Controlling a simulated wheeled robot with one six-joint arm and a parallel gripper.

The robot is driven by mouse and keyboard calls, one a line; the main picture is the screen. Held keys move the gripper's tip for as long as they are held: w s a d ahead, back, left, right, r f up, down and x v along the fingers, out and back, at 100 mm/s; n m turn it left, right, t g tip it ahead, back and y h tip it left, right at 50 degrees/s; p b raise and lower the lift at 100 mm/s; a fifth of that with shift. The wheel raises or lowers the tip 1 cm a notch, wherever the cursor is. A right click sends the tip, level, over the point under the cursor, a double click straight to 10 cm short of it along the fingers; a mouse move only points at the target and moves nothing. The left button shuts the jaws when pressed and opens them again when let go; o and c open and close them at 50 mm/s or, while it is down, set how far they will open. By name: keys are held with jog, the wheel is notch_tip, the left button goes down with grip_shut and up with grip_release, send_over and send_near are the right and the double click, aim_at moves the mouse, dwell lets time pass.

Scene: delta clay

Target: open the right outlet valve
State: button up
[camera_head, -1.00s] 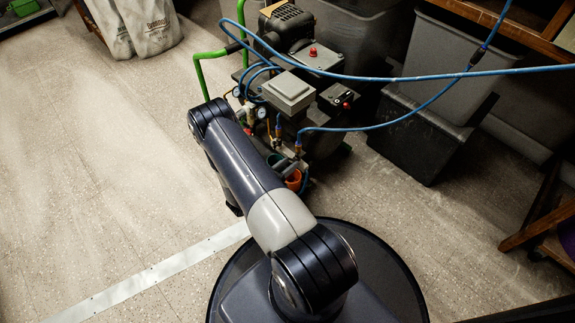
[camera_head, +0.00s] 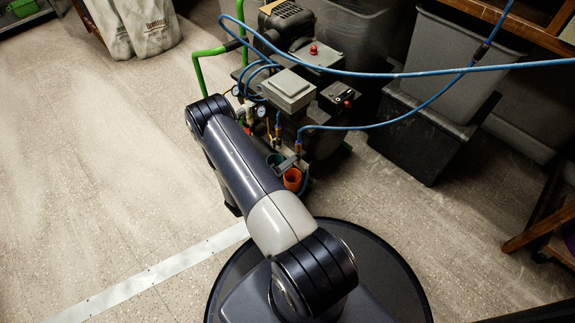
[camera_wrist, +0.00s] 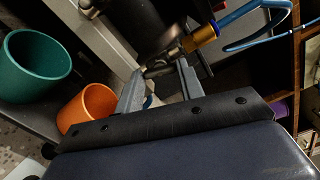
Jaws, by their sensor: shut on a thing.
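The right outlet valve (camera_wrist: 201,37) shows in the wrist view as a brass fitting with a blue hose on it. A small metal handle (camera_wrist: 158,71) reaches from it toward the left. My gripper (camera_wrist: 161,68) has its two grey fingers on either side of this handle and is shut on it. The exact contact at the fingertips is dark and hard to see. In the head view the valve (camera_head: 298,147) sits low on the front of the compressor (camera_head: 290,90), and my arm hides part of that area.
A teal cup (camera_wrist: 38,66) and an orange cup (camera_wrist: 88,107) stand close to the left of my gripper. Blue hoses (camera_head: 400,77) cross above the compressor. Dark bins (camera_head: 420,130) stand at the right. The floor (camera_head: 100,150) at the left is clear.

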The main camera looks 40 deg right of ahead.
jog(key=shift+n, duration=1.6)
jog(key=o, duration=1)
jog(key=shift+a, duration=0.1)
jog(key=a+p, duration=0.1)
jog(key=a, duration=0.2)
jog(key=a+p, duration=0.1)
jog(key=a, duration=0.3)
jog(key=s+a+p, duration=0.1)
jog(key=a, duration=0.2)
jog(key=shift+a, duration=0.3)
jog(key=shift+d, duration=0.1)
jog(key=d+b, duration=0.1)
jog(key=d, duration=0.2)
jog(key=d+b, duration=0.1)
jog(key=d, duration=0.3)
jog(key=w+d+b, duration=0.1)
jog(key=d, duration=0.2)
jog(key=shift+d, duration=0.35)
